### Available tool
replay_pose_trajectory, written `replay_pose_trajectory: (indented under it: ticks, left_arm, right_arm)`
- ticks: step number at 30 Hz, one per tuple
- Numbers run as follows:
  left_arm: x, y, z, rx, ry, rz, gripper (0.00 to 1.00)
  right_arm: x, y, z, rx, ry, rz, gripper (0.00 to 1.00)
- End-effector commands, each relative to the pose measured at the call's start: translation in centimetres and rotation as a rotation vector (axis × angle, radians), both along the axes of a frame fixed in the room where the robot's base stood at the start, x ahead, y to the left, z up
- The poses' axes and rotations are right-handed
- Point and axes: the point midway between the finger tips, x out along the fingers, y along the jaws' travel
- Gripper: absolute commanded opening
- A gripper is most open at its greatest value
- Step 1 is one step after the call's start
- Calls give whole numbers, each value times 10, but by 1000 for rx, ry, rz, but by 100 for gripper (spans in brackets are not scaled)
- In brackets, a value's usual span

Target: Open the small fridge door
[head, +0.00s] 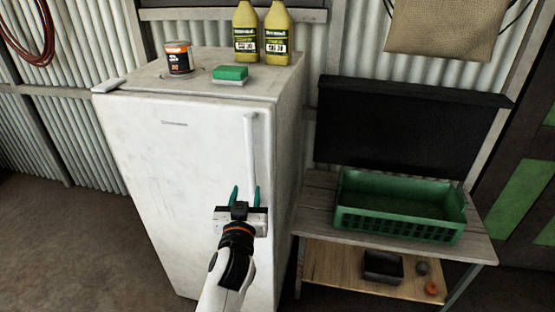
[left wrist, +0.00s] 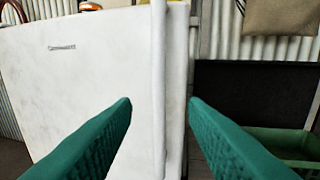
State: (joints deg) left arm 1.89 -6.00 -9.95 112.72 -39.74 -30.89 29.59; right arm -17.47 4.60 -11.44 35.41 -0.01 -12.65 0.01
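The small white fridge (head: 165,160) stands against the corrugated wall, and its door is shut. A vertical white handle (head: 250,150) runs along the right side of the door. My left gripper (head: 245,194) is in front of the door at the handle's lower part, with its green fingers apart. My right gripper is not in view.
On the fridge top stand a can (head: 179,60), a green and white sponge (head: 231,74) and two yellow bottles (head: 262,35). To the right, a wooden bench (head: 315,205) holds a green crate (head: 400,225). The floor left of the fridge is clear.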

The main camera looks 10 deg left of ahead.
Motion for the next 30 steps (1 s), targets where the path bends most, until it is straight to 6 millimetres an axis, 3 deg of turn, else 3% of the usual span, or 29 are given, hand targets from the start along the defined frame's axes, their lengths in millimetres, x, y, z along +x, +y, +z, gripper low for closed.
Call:
replay_pose_trajectory:
  ticks: [1, 5, 21, 30]
  left_arm:
    - [0, 2, 9, -3, -14, 6, 40]
    - [10, 4, 12, -3, -20, 9, 40]
    - [104, 19, 11, -1, -17, 6, 40]
    - [118, 21, 10, -3, -18, 5, 40]
  right_arm:
    - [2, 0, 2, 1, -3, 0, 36]
    - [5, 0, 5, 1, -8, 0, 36]
    - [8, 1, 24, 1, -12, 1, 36]
    - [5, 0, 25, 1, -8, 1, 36]
